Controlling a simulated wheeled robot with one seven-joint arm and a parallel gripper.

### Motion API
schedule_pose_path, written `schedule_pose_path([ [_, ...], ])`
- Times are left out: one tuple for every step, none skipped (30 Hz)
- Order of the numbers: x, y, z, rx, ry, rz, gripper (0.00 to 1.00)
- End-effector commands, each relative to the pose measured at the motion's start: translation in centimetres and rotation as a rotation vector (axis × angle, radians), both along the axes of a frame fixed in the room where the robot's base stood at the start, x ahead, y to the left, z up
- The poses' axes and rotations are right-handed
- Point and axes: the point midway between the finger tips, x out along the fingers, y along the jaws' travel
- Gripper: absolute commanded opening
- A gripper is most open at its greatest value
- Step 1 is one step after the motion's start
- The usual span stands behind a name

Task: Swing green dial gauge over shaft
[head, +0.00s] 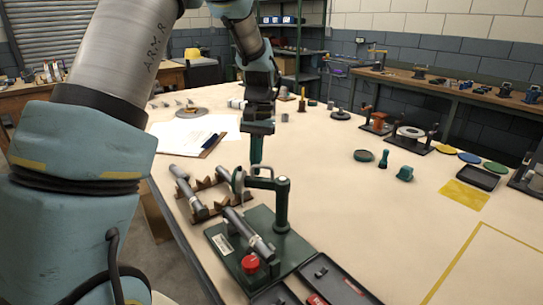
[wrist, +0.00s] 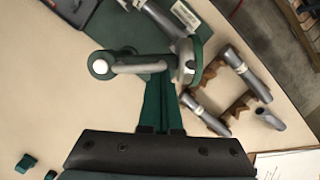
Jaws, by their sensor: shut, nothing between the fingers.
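The dial gauge (head: 238,180) hangs at the left end of a swing arm on a green post (head: 282,205). The post stands at the back of a green base plate (head: 225,238). A grey shaft (head: 248,230) lies on that plate, in front of the gauge; the gauge looks off to its far side. In the wrist view the gauge (wrist: 188,62) is edge-on, right of the post top (wrist: 101,65), with the shaft (wrist: 165,18) above. My gripper (head: 256,166) is shut and empty, pointing down. Its fingertips (wrist: 160,78) are close beside the swing arm; contact is unclear.
A wooden rack (head: 212,186) with grey shafts stands behind left of the plate. A red knob (head: 250,264) sits at the plate's front. Dark trays (head: 338,280) lie front right. A clipboard (head: 212,145) lies further back.

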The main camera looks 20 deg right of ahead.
Motion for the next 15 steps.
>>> schedule_pose_path([
  [-0.3,0.3,0.1,0.0,0.001,0.047,0.0],
  [-0.5,0.5,0.1,0.0,0.001,0.073,0.0],
  [-0.7,0.7,0.1,0.0,0.001,0.113,0.0],
  [-0.9,0.8,0.1,0.0,0.001,0.141,0.0],
  [-1.0,0.9,0.1,0.001,0.001,0.169,0.0],
  [-1.3,1.1,0.1,0.0,0.001,0.207,0.0],
  [-1.5,1.3,0.1,0.001,0.002,0.237,0.0],
  [-1.6,1.4,0.1,0.0,0.001,0.264,0.0],
  [-1.9,1.5,0.1,0.0,0.0,0.302,0.0],
  [-2.1,1.6,0.1,0.0,0.001,0.331,0.0],
  [-2.3,1.7,0.1,0.001,0.001,0.358,0.0],
  [-2.5,1.8,0.1,0.001,0.002,0.393,0.0],
  [-2.7,1.9,0.1,0.001,0.001,0.421,0.0],
  [-2.9,1.9,0.1,0.0,0.001,0.446,0.0],
  [-3.1,2.0,0.1,-0.001,0.0,0.478,0.0],
])
